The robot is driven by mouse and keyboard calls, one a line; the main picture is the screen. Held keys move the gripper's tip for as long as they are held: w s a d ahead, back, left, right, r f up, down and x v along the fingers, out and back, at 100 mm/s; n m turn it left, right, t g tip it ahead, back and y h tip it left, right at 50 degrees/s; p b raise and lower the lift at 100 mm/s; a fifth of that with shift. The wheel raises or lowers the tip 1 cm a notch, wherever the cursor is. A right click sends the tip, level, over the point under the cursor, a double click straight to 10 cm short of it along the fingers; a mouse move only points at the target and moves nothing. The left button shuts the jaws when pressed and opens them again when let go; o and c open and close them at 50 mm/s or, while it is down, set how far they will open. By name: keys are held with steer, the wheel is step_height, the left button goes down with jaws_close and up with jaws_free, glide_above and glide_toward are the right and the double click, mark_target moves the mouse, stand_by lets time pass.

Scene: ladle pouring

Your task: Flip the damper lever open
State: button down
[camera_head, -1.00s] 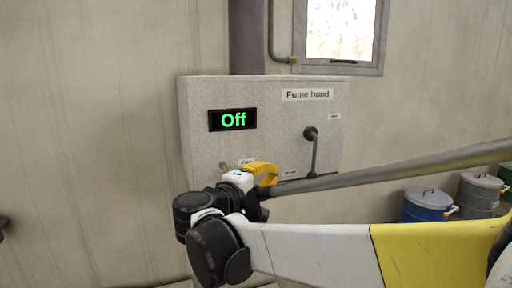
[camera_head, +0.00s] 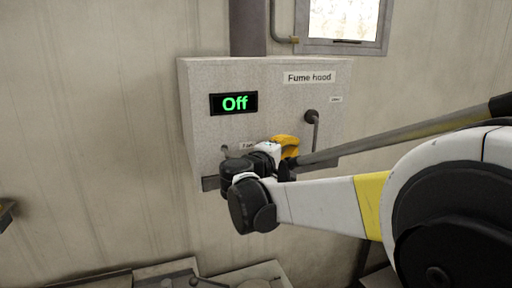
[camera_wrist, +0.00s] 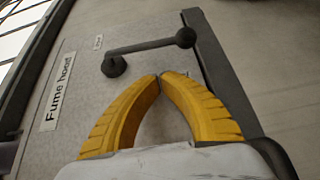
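The damper lever (camera_head: 315,133) is a dark handle on the right part of the fume hood box (camera_head: 200,80), hanging down from its round pivot. In the wrist view the lever (camera_wrist: 150,46) runs from its pivot to a ball knob (camera_wrist: 186,38), just beyond my fingertips. My gripper (camera_head: 287,147) is left of the lever's lower part in the head view. In the wrist view the yellow fingers of my gripper (camera_wrist: 160,76) meet at the tips with nothing between them. They appear apart from the lever. The knob is hidden in the head view.
A display (camera_head: 233,103) on the box reads "Off" in green. A "Fume hood" label (camera_head: 309,77) is above the lever. A smaller knob (camera_head: 224,150) is at the box's lower left. A window (camera_head: 345,22) and pipe are above. Grey items stand at the bottom left.

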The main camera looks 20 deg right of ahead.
mark_target(305, 146)
steer(key=d, duration=0.1)
steer(key=s+d, duration=0.1)
steer(key=d, duration=0.1)
steer(key=shift+d+p, duration=0.15)
steer(key=shift+p, duration=0.2)
steer(key=shift+w, duration=0.1)
steer(key=shift+f+b, duration=0.1)
steer(key=shift+b, duration=0.2)
steer(key=shift+d+f, duration=0.1)
steer(key=shift+d, duration=0.05)
steer(key=shift+d+b, duration=0.1)
steer(key=shift+b, duration=0.35)
